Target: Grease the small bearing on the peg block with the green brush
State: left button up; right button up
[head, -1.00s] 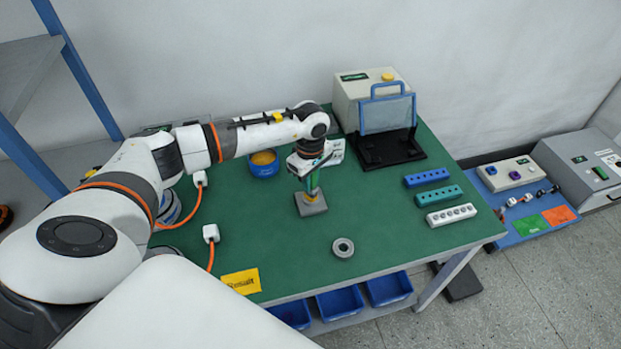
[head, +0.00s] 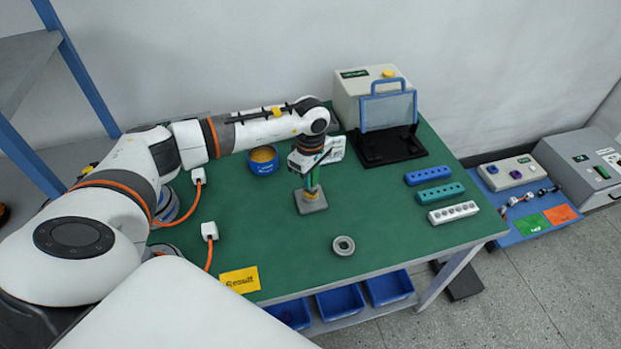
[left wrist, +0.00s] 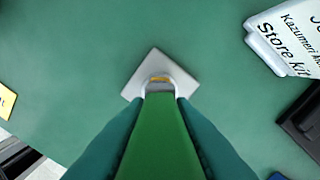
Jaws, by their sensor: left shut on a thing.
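My left gripper (head: 311,172) is shut on the green brush (head: 314,181) and holds it upright, pointing down over the peg block (head: 315,206). The left wrist view shows the green brush handle (left wrist: 160,135) between the two dark teal fingers (left wrist: 155,125). Below it lies the grey square peg block (left wrist: 182,78). A yellowish ring, probably the small bearing (left wrist: 160,79), shows at the brush's far end. The brush tip is hidden, so I cannot tell whether it touches the bearing. My right gripper is not in view.
A blue tub (head: 262,168) with yellow content stands left of the gripper. A grey ring (head: 343,245) lies in front. A machine with a blue-framed guard (head: 388,108) stands behind. Blue, teal and white strips (head: 453,213) lie to the right. The green table (head: 390,260) is clear near the ring.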

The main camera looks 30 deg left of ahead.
pick_arm(q)
jog(key=m+b, duration=0.3)
jog(key=m, duration=0.1)
jog(key=shift+f, duration=0.15)
jog(key=shift+m, duration=0.8)
jog(key=n, duration=0.3)
jog(key=shift+s+n, duration=0.1)
jog(key=shift+n, duration=0.3)
jog(key=n, duration=0.4)
